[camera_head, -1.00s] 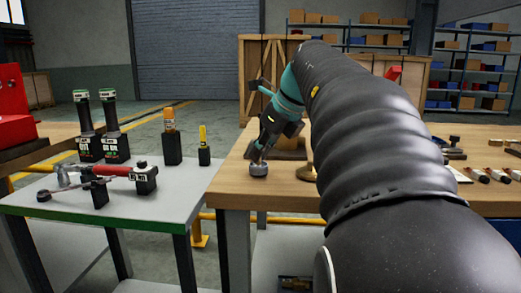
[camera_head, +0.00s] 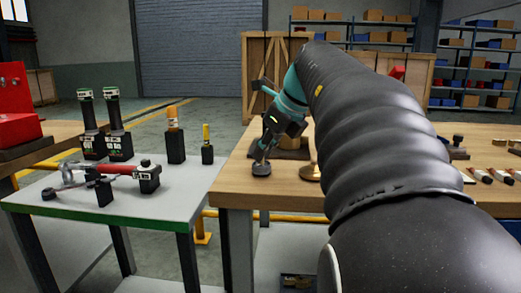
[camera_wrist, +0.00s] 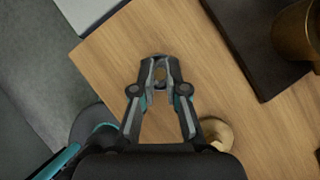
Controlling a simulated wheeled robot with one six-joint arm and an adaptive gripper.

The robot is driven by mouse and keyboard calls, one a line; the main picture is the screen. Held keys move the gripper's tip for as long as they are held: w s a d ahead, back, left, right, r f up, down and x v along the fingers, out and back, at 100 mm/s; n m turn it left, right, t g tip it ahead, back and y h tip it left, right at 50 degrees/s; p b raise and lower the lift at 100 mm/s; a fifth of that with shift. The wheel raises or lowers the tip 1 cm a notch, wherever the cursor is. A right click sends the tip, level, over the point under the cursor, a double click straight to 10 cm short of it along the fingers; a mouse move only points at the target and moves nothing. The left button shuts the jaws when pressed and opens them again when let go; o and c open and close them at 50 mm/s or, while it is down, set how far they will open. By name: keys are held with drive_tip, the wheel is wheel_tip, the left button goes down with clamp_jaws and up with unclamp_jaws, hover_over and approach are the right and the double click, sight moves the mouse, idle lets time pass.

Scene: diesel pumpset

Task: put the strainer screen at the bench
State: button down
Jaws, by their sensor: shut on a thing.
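My gripper (camera_head: 263,158) points down at the near left corner of the wooden bench (camera_head: 236,192). In the wrist view my gripper (camera_wrist: 160,75) is shut on a small grey ring-like piece, which I take to be the strainer screen (camera_wrist: 160,59). The fingers cover much of it. In the head view the screen (camera_head: 261,169) is a small dark round piece under the fingertips, at the bench surface. I cannot tell whether it rests on the wood or hangs just above it.
A brass round piece (camera_head: 309,173) stands close to the right of my gripper, also seen in the wrist view (camera_wrist: 217,132). A dark plate (camera_wrist: 258,50) with a brown round part (camera_wrist: 297,32) lies beyond.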

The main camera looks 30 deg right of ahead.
drive_tip(key=shift+f, duration=0.3)
idle(0.4)
drive_tip(key=c, duration=1.1)
unclamp_jaws()
drive_tip(key=shift+r, duration=0.1)
wheel_tip(320, 180, up, 2)
drive_tip(key=p, duration=0.2)
drive_tip(key=shift+r+p, duration=0.2)
drive_tip(key=shift+p, duration=0.1)
drive_tip(key=shift+r+p, duration=0.45)
drive_tip(key=shift+r, duration=1.75)
